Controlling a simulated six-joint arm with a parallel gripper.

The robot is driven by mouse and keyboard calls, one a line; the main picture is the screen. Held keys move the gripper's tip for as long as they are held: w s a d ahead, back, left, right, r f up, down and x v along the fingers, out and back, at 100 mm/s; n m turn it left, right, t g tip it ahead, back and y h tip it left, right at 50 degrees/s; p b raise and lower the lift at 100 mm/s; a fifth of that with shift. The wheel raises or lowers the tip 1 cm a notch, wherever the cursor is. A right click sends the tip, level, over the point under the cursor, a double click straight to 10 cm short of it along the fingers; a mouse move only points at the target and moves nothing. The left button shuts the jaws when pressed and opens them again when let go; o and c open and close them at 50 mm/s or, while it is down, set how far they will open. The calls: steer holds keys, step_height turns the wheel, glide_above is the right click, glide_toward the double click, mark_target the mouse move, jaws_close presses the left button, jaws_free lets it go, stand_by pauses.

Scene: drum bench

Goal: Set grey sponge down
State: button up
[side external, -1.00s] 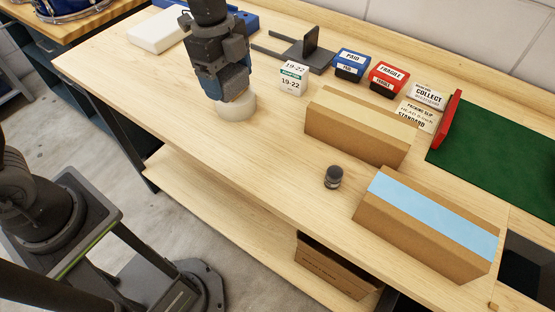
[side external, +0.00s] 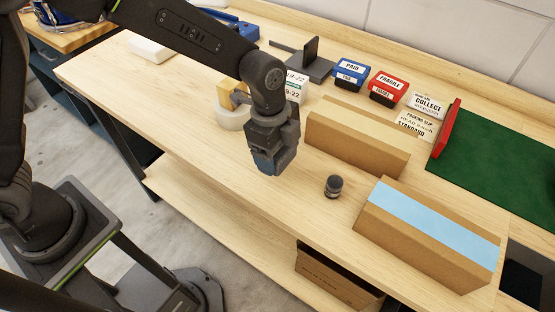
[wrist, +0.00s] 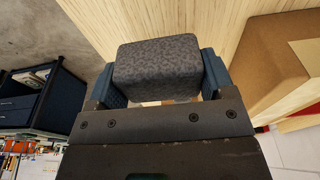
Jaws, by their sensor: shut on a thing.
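The grey sponge (wrist: 156,67) is a dark speckled block held between the blue fingers of my gripper (wrist: 159,84) in the wrist view. My gripper (side external: 268,167) points down above the front part of the wooden bench (side external: 205,145) in the side external view. It is left of the brown boxes. The sponge cannot be made out in that view. How far it is from the bench top is hard to tell.
A whitish round item (side external: 233,119) with a tan part stands left of my gripper. A small dark jar (side external: 333,186) is to the right. A long brown box (side external: 355,142) and a blue-topped box (side external: 432,220) lie further right. The bench's front edge is close.

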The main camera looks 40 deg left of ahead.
steer(key=shift+f, duration=1.85)
steer(key=shift+f, duration=0.15)
steer(key=o, duration=0.9)
steer(key=shift+c, duration=0.2)
